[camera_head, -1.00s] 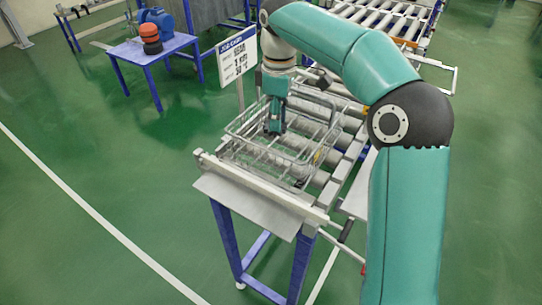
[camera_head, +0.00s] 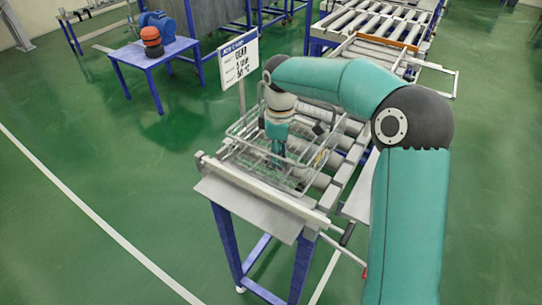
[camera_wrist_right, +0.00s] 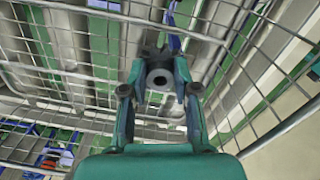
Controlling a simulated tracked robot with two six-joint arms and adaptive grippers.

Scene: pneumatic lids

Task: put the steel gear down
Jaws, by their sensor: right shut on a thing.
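My right gripper (camera_head: 277,152) points down inside a wire basket (camera_head: 300,180) on a roller conveyor. In the right wrist view its two fingers (camera_wrist_right: 158,72) are closed on the steel gear (camera_wrist_right: 160,82), a small grey round part with a dark hole in its end. The gear is low in the basket, near the wire bottom; whether it touches the bottom I cannot tell. In the head view the gear is too small and hidden to make out. My left gripper is not in view.
The roller conveyor (camera_head: 347,172) carries the basket. A white sign (camera_head: 238,58) stands behind it on the left. Another roller table (camera_head: 385,28) is at the back. The green floor on the left is clear.

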